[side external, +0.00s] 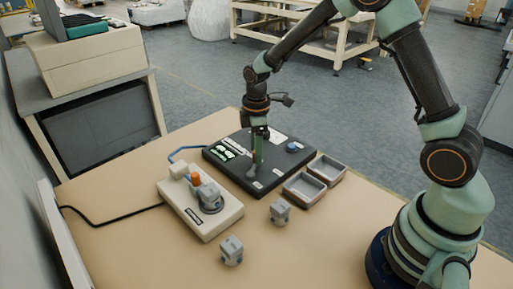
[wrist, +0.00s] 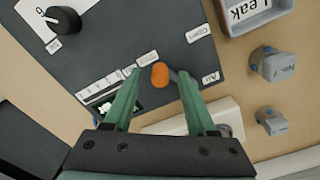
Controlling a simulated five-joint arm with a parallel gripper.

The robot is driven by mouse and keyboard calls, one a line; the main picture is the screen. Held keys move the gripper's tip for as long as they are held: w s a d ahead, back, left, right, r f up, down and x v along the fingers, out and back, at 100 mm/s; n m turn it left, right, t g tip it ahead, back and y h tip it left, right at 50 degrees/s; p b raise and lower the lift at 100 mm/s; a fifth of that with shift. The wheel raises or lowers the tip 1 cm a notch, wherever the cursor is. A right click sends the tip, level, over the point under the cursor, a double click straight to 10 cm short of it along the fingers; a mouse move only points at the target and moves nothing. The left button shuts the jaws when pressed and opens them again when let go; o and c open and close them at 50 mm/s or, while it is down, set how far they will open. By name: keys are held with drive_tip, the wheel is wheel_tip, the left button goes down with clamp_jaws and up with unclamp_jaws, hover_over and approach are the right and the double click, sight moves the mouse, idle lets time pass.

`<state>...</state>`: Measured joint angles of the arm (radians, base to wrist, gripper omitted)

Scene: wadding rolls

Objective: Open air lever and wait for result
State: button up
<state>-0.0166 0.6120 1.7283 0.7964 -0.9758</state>
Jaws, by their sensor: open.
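A black panel (side external: 280,164) lies on the table and fills much of the wrist view (wrist: 112,32). Its air lever has an orange handle (wrist: 160,75), near the "Air" label (wrist: 210,78). My gripper (wrist: 158,80) is open, with one green finger on each side of the orange handle in the wrist view. I cannot tell whether either finger touches it. In the side view my gripper (side external: 256,163) points down over the panel, and its fingers partly hide the lever. Small labels and a green-lit strip (side external: 225,153) are on the panel.
A white device (side external: 219,221) with an orange-topped fitting and blue tube stands beside the panel. Two grey trays (side external: 304,187) (side external: 325,168) are right of it; one reads "Leak" in the wrist view. Two grey parts (side external: 279,212) (side external: 232,250) stand in front.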

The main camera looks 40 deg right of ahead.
clamp_jaws()
drive_tip(key=shift+s+m, duration=0.1)
drive_tip(key=shift+m, duration=0.2)
drive_tip(key=m, duration=0.1)
drive_tip(key=s+m, duration=0.1)
drive_tip(key=shift+s+d+m, duration=0.1)
drive_tip(key=shift+d+m, duration=0.15)
drive_tip(key=shift+m, duration=0.05)
drive_tip(key=s+m, duration=0.1)
drive_tip(key=m, duration=0.1)
drive_tip(key=shift+s+d+m, duration=0.1)
drive_tip(key=shift+s+m, duration=0.05)
drive_tip(key=shift+m, duration=0.15)
drive_tip(key=m, duration=0.1)
drive_tip(key=s+m, duration=0.1)
drive_tip(key=m, duration=0.1)
drive_tip(key=shift+s, duration=0.25)
drive_tip(key=shift+s+a+m, duration=0.2)
drive_tip(key=shift+s+m, duration=0.1)
drive_tip(key=shift+m, duration=0.5)
drive_tip(key=shift+s+a+m, duration=0.2)
drive_tip(key=shift+s+m, duration=0.1)
drive_tip(key=shift+m, duration=0.5)
